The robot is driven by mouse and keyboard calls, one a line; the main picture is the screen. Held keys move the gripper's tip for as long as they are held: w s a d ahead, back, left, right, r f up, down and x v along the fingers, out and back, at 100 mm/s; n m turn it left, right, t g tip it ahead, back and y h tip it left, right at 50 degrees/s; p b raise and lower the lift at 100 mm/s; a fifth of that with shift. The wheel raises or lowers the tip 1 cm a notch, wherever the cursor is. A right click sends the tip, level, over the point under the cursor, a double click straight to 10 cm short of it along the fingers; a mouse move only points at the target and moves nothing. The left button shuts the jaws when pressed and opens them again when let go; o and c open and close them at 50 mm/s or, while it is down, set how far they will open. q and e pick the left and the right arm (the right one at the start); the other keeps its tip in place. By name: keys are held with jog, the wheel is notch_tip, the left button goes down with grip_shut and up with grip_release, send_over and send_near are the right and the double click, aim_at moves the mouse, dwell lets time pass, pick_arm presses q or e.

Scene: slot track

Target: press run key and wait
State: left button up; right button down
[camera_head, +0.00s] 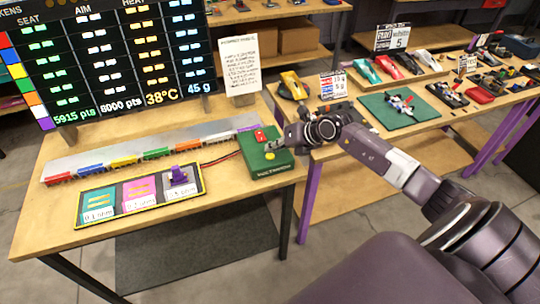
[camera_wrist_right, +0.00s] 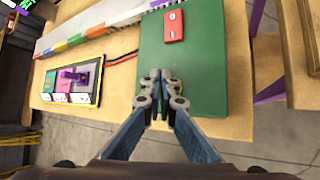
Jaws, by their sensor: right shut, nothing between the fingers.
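A green control box (camera_head: 262,164) stands at the right end of the left table; the right wrist view shows its green top (camera_wrist_right: 205,60). A red rocker switch (camera_head: 260,135) sits near its far end and reads 0 and 1 in the right wrist view (camera_wrist_right: 174,25). My right gripper (camera_head: 273,147) is shut and empty, pointing down over the box. Its fingertips (camera_wrist_right: 160,75) are nearer the box's left edge, apart from the red switch. I cannot make out a run key; the gripper hides part of the top. My left gripper is not in view.
A pale track (camera_head: 105,160) with several coloured cars lies left of the box. A panel (camera_head: 135,193) with coloured cards and a purple piece (camera_head: 178,175) is in front. A scoreboard (camera_head: 110,60) stands behind. The right table holds model cars and a green mat (camera_head: 415,116).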

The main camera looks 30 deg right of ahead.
aim_at(272, 156)
jog(key=shift+f, duration=0.45)
jog(key=shift+f+b, duration=0.45)
dwell(0.5)
jog(key=shift+r, duration=0.1)
jog(key=shift+r+p, duration=0.8)
notch_tip(272, 156, up, 5)
jog(key=p, duration=0.4)
dwell(0.5)
dwell(0.4)
